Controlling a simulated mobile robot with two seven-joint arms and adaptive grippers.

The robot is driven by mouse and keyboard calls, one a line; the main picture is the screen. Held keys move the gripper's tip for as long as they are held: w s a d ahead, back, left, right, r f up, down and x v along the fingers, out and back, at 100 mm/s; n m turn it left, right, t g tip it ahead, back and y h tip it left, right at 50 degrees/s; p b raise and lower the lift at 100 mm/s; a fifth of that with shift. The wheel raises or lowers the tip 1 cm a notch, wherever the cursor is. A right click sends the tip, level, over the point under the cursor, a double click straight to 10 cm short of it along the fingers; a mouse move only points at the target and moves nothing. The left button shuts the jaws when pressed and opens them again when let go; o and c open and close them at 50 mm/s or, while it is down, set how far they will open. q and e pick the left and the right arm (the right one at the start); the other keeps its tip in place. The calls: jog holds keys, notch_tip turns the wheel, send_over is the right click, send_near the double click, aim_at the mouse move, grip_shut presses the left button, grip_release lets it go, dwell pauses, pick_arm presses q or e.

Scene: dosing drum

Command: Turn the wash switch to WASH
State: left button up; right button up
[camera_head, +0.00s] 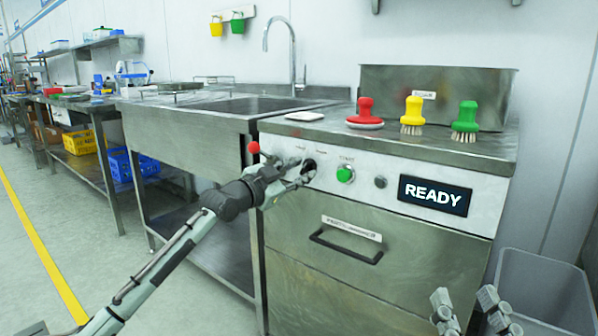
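The wash switch looks to be the dark round knob (309,167) on the pale front panel of the steel machine, left of a green button. Its small label above cannot be read, nor can its setting. My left gripper (300,171) reaches in from the left, with its fingertips at the knob. The fingers partly cover the knob, and I cannot tell whether they grip it or only rest beside it. My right gripper (466,303) is low at the right, in front of the machine, with its two fingers spread apart and nothing between them.
The panel holds a green button (345,174), a grey knob (380,182) and a display (433,195) reading READY. A red ball (253,147) sticks up beside my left gripper. Brushes (412,115) stand on top. A drawer handle (345,246) protrudes below. A grey bin (545,285) stands right.

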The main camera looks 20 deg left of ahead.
pick_arm(q)
jog(key=v, duration=1.2)
dwell(0.4)
